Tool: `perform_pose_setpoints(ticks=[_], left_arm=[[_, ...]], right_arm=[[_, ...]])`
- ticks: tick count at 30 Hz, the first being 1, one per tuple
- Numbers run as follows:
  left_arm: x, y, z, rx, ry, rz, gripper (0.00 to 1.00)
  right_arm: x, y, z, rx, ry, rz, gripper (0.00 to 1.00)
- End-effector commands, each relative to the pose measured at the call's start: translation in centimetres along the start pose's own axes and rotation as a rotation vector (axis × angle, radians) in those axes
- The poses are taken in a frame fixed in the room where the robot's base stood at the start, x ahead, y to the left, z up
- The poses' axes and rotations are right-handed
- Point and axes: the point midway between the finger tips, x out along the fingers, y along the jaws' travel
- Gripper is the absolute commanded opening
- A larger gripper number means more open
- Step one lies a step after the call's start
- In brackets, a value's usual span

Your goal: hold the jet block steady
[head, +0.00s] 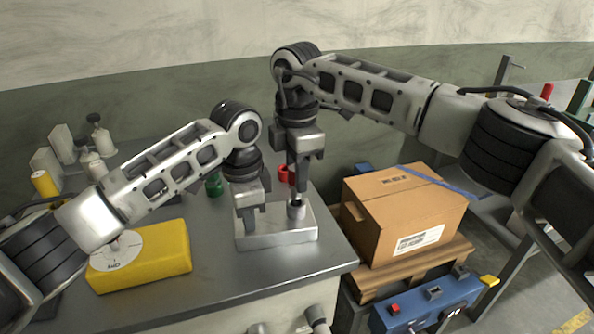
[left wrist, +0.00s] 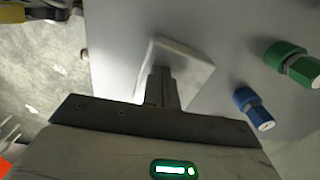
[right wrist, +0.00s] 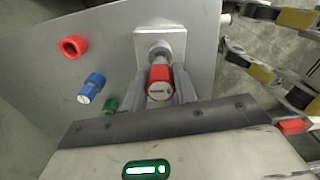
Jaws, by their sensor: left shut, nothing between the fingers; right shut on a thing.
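The jet block (head: 282,237) is a pale metal slab near the right edge of the bench, with a round metal collar (head: 297,210) on its right part. My left gripper (head: 249,222) is shut and empty, fingertips down at the block's left part. The left wrist view shows its fingers over the block (left wrist: 190,65); I cannot tell whether they touch. My right gripper (head: 298,193) is above the collar, shut on a red cylinder with a slotted end (right wrist: 160,84). In the right wrist view the cylinder lines up with the collar (right wrist: 160,50); whether it is seated is unclear.
A red ring-like fitting (right wrist: 74,47), a blue fitting (right wrist: 91,88) and a green fitting (head: 214,186) are on the bench behind the block. A yellow case (head: 160,258) with a round dial is at the left. A cardboard box (head: 400,215) stands on a pallet at the right.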

Motion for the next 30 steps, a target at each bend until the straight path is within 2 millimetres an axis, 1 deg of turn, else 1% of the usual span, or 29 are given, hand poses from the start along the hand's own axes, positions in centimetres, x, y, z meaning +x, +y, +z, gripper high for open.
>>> perform_pose_setpoints(ticks=[1, 21, 30], left_arm=[[0.73, 0.31, 0.10, 0.002, -0.008, 0.012, 0.00], [0.73, 0.31, 0.11, 0.002, -0.008, 0.012, 0.00], [0.73, 0.31, 0.11, 0.002, -0.008, 0.012, 0.00]], right_arm=[[0.06, 0.01, 0.00, 0.000, 0.000, 0.000, 0.05], [0.08, 0.01, 0.04, 0.001, 0.000, 0.000, 0.05], [0.69, 0.01, 0.05, 0.001, 0.000, 0.000, 0.05]])
